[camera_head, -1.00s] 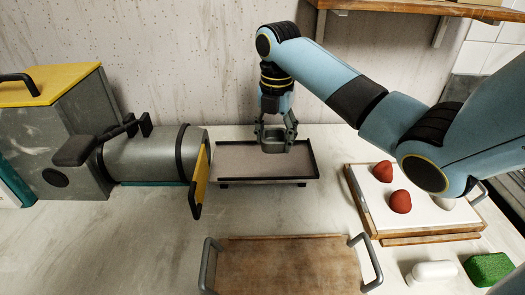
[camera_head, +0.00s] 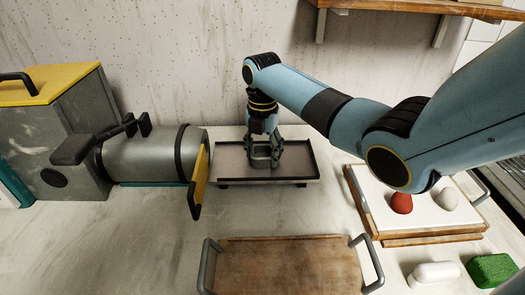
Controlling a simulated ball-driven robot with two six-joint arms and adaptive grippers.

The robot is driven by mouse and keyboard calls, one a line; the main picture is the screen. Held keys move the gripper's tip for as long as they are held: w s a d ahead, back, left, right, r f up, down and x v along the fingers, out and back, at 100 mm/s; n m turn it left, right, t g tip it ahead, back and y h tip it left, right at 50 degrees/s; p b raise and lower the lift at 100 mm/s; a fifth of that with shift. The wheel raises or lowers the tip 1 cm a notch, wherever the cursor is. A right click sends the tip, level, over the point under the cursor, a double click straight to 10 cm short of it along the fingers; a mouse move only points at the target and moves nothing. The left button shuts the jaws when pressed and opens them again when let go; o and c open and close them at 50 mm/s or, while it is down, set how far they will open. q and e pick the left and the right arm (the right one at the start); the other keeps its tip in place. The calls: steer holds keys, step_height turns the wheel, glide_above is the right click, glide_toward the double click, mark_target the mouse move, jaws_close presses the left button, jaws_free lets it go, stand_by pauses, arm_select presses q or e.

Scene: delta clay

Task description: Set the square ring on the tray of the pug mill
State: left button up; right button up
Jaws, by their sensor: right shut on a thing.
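The pug mill (camera_head: 150,158) is a grey barrel machine with yellow parts at the left. Its tray (camera_head: 300,168) is a shallow dark-rimmed pan to the right of the barrel's end. The square ring (camera_head: 262,162) is grey and is between the fingers of my right gripper (camera_head: 262,150), which is shut on it. The ring is low over the left-middle part of the tray; I cannot tell whether it touches the tray surface. My left gripper is not in view.
A wooden board (camera_head: 285,265) with metal handles lies at the front. A white board (camera_head: 428,222) on wood at the right holds a red lump (camera_head: 401,203) and a pale lump (camera_head: 447,198). A white bottle-like piece (camera_head: 435,272) and green sponge (camera_head: 490,269) lie front right. Bare worktop surrounds the tray.

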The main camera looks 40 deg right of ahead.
steer(key=o, duration=1.3)
steer(key=shift+c, duration=0.2)
step_height(320, 180, up, 12)
steer(key=shift+r, duration=0.2)
steer(key=shift+f, duration=0.1)
